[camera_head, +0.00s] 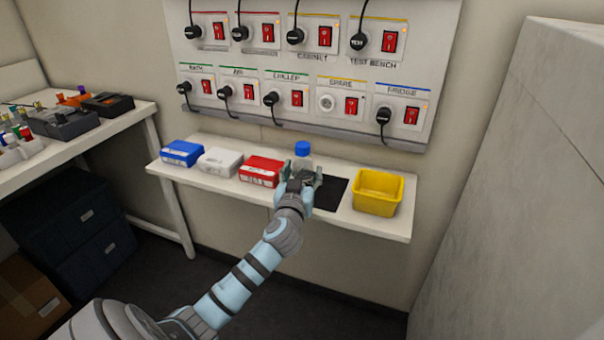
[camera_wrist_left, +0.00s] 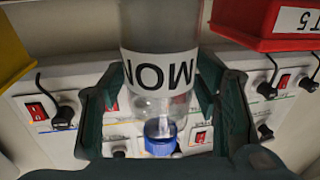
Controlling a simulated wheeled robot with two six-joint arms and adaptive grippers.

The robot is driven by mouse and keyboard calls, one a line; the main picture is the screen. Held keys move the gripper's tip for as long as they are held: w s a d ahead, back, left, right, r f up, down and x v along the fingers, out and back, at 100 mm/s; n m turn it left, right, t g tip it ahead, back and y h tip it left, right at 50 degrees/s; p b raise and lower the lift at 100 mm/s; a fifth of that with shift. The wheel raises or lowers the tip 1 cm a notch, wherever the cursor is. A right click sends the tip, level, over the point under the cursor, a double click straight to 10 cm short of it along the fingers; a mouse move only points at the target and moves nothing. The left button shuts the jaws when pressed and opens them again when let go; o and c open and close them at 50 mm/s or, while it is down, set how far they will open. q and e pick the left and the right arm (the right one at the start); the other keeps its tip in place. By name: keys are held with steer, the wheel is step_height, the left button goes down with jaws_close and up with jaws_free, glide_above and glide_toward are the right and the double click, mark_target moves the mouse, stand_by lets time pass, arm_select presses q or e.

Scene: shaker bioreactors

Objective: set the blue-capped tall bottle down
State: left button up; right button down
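The tall clear bottle with a blue cap (camera_head: 302,149) is upright above the left part of the dark mat (camera_head: 331,193) on the white wall shelf. My left gripper (camera_head: 300,178) is around its body, which it partly hides in the head view. In the left wrist view, which is upside down, the fingers (camera_wrist_left: 162,85) lie against both sides of the bottle (camera_wrist_left: 160,62) near its white label, with the cap pointing down in the picture. The bottle's base is hidden, so I cannot tell whether it touches the mat. My right gripper is not in view.
A red box (camera_head: 261,171), white box (camera_head: 220,162) and blue box (camera_head: 182,152) stand left on the shelf. A yellow bin (camera_head: 379,191) stands right of the mat. A switch panel with plugs (camera_head: 310,65) hangs above. The mat's right part is bare.

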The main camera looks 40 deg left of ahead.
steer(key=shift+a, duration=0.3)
arm_select(q)
steer(key=shift+s+r, duration=0.1)
steer(key=shift+s+d, duration=0.2)
steer(key=shift+s, duration=0.05)
steer(key=p+v, duration=0.1)
steer(key=v, duration=1)
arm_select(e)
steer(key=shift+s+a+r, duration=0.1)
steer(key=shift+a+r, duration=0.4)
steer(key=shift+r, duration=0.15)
